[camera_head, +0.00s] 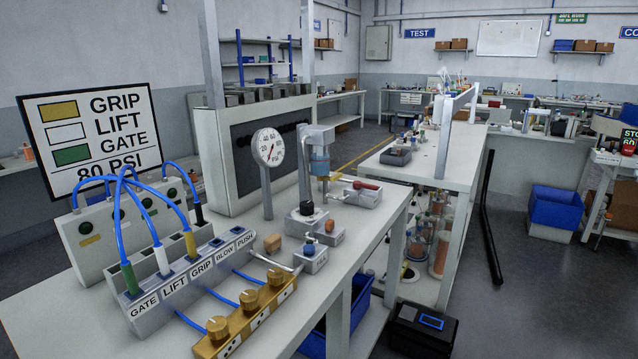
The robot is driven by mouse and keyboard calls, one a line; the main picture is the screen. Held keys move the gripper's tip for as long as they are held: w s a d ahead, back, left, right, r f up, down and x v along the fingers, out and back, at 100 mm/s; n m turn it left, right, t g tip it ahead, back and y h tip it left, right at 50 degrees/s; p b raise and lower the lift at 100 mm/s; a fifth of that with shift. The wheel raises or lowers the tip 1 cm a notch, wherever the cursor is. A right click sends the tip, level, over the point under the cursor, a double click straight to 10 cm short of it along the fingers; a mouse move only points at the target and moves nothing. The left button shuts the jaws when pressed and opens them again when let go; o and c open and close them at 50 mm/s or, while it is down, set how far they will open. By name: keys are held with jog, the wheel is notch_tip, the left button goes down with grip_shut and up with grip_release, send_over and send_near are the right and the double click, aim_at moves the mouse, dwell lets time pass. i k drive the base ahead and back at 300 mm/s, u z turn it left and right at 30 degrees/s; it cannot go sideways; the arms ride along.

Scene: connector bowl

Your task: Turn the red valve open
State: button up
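A dark red handle (366,185) lies on a small grey block (360,196) on the near bench, right of the press-like device. It is the closest match I see to the red valve. It looks roughly level, but it is too small to tell whether the valve is open or shut. A round white pressure gauge (268,147) stands on a post to its left; its needle reading is unclear. My gripper is not in view.
The near bench (300,338) holds a labelled connector block (190,280) with blue hoses and a brass manifold (247,318). A press-like device (319,160) stands left of the red handle. A black box (422,328) sits low at the bench's right. Grey floor is open at right.

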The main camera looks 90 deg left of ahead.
aim_at(356, 183)
jog(key=u, duration=0.9)
jog(key=i, duration=0.95)
jog(key=u, duration=0.45)
